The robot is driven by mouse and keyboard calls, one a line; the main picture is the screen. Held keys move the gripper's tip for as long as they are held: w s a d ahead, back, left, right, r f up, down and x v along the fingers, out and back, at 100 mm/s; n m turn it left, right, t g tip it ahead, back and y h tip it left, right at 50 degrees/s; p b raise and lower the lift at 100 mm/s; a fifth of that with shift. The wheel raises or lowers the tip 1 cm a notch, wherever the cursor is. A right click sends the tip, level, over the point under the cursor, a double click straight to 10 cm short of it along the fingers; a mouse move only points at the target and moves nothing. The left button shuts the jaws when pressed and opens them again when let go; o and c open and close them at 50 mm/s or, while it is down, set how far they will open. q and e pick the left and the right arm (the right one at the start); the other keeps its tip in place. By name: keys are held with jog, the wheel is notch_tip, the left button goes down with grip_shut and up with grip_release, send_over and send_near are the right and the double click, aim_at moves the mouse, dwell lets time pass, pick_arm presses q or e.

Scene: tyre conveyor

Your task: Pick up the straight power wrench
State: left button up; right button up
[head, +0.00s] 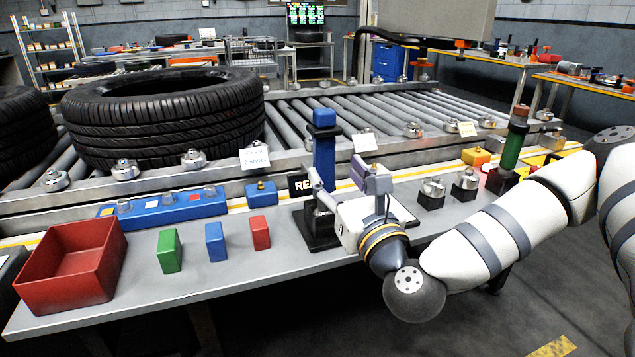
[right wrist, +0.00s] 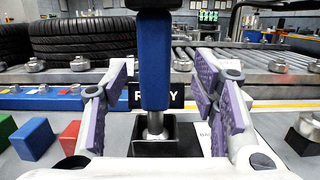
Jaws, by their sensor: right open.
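The straight power wrench appears to be the blue upright tool (head: 325,160) standing in a black holder (head: 312,232) on the bench. In the right wrist view, its blue body (right wrist: 155,62) rises between the two purple-padded fingers, with its silver lower end in the holder. My right gripper (head: 341,182) is open around or just in front of the tool. Gaps show on both sides of the tool in the wrist view (right wrist: 160,88), and neither pad visibly touches it. My left gripper is out of view.
A red bin (head: 72,265) and green, blue and red blocks (head: 169,251) sit left on the bench. A green-bodied tool (head: 511,148) stands to the right. Black-based metal parts (head: 465,186) are nearer. The roller conveyor with tyres (head: 165,118) runs behind.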

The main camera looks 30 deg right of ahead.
aim_at(327, 164)
jog(key=x, duration=0.5)
jog(key=shift+w+a, duration=0.2)
jog(key=shift+w, duration=0.1)
grip_shut()
jog(key=shift+r, duration=0.1)
jog(key=shift+r, duration=0.1)
